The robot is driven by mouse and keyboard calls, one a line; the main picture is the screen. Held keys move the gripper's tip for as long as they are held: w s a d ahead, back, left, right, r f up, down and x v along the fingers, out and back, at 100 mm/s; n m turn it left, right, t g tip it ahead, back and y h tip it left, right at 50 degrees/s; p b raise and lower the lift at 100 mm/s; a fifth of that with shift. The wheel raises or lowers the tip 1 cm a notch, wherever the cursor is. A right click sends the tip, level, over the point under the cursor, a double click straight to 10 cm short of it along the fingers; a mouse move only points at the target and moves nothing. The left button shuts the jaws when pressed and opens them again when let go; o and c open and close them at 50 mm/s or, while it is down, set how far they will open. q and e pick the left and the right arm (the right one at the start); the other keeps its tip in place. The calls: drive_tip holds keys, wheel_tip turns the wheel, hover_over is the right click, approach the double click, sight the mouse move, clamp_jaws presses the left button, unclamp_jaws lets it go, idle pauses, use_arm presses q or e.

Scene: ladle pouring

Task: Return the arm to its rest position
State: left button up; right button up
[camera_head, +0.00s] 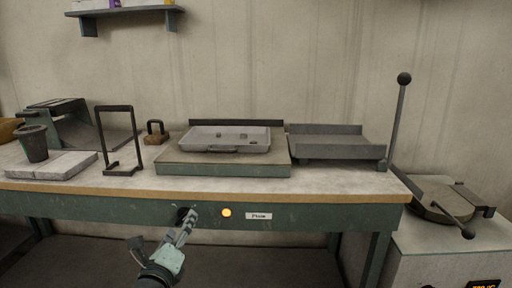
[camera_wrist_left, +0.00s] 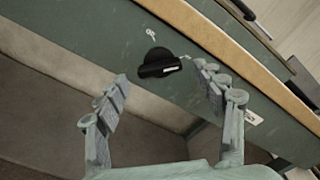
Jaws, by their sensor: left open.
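My left gripper (camera_head: 178,236) is in front of the green bench front, below the worktop edge. In the left wrist view its two fingers (camera_wrist_left: 165,95) are spread apart with nothing between them. A black knob (camera_wrist_left: 158,63) on the bench front lies beyond the fingertips, and they look apart from it. In the head view the knob (camera_head: 184,214) is partly covered by the gripper. My right gripper is in neither view.
A lit orange lamp (camera_head: 227,213) and a label (camera_head: 258,216) sit right of the knob. On the bench (camera_head: 330,184) are a grey tray (camera_head: 226,138), a dark cup (camera_head: 34,144) and a black frame (camera_head: 119,140). A round press (camera_head: 432,212) stands at right.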

use_arm(q)
drive_tip(key=shift+w, duration=0.95)
drive_tip(key=shift+s, duration=0.1)
